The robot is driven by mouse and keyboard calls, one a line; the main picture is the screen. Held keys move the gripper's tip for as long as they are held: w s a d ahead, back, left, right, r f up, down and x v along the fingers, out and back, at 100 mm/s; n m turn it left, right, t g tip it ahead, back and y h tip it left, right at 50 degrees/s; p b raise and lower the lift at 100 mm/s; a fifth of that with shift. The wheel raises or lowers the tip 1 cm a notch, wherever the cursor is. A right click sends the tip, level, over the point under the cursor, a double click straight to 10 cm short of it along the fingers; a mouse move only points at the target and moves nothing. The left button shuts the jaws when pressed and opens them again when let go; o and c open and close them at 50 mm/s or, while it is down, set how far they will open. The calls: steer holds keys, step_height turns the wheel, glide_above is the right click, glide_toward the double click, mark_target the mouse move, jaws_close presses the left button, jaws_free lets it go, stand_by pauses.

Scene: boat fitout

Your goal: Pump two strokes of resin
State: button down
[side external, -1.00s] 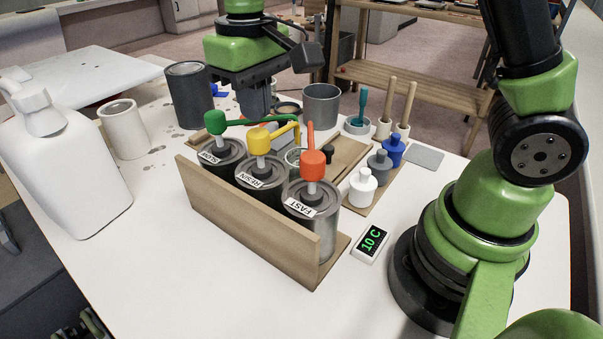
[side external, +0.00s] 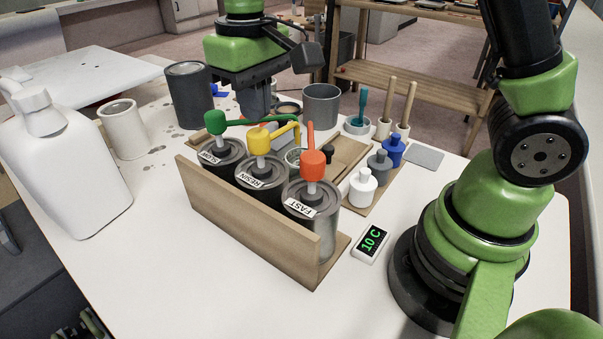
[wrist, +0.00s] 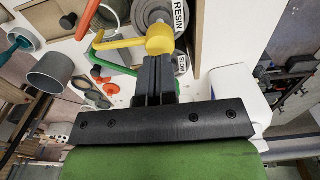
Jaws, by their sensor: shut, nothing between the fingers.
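The resin pump has a yellow head (side external: 258,139) with a yellow spout on a dark can labelled RESIN (side external: 262,181), the middle can in the wooden rack. My gripper (side external: 256,112) is shut and empty, pointing down just above the yellow head. In the wrist view my gripper's fingertips (wrist: 155,62) lie close to the yellow head (wrist: 159,39); I cannot tell if they touch it. The green SLOW pump (side external: 216,123) is to its left and the red-orange FAST pump (side external: 313,164) to its right. A grey pot (side external: 320,106) stands behind.
A wooden rack (side external: 245,232) holds the cans. A display (side external: 370,243) reads 10 C. White, grey and blue bottles (side external: 363,187) stand at right. A white jug (side external: 65,165), a white cup (side external: 122,128) and a dark can (side external: 189,95) stand at left. The front table is clear.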

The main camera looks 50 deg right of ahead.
mark_target(258, 132)
steer(key=shift+f, duration=0.15)
steer(key=shift+f, duration=2.25)
steer(key=shift+r, duration=2.45)
steer(key=shift+f, duration=0.15)
steer(key=shift+f, duration=2.3)
steer(key=shift+r, duration=2.45)
